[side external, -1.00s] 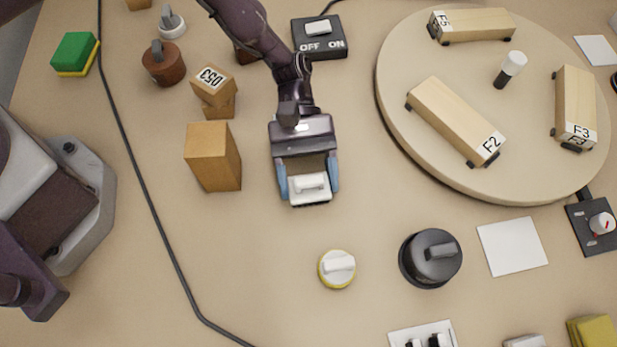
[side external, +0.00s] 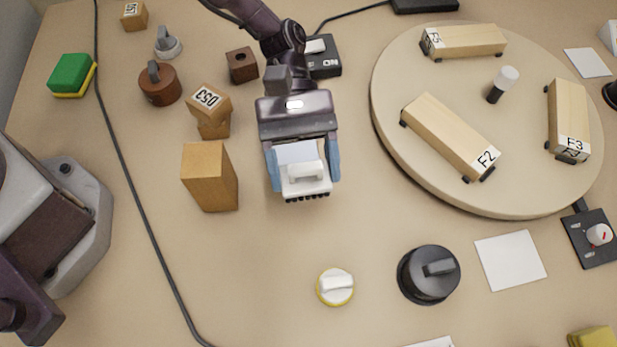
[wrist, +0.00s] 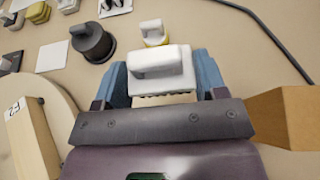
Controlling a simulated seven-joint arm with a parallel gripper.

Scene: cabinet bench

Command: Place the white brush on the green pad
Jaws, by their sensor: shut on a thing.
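The white brush (side external: 303,181) is a white block with a raised handle and dark bristles along its lower edge. My gripper (side external: 303,175) is shut on it, one blue finger on each side, and appears to hold it above the bench. In the wrist view the brush (wrist: 162,68) sits between the blue fingers (wrist: 163,80). The only clearly green bench object is a green block on a yellow base (side external: 72,74) at the upper left, apart from the gripper; I cannot tell for certain that it is the green pad.
A tall wooden block (side external: 209,178) stands close left of my gripper, with stacked small blocks (side external: 209,110) behind it. A round turntable (side external: 390,145) with wooden pieces lies to the right. A yellow-rimmed knob (side external: 335,287) and black knob (side external: 429,274) stand in front. A black cable (side external: 142,218) crosses the left.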

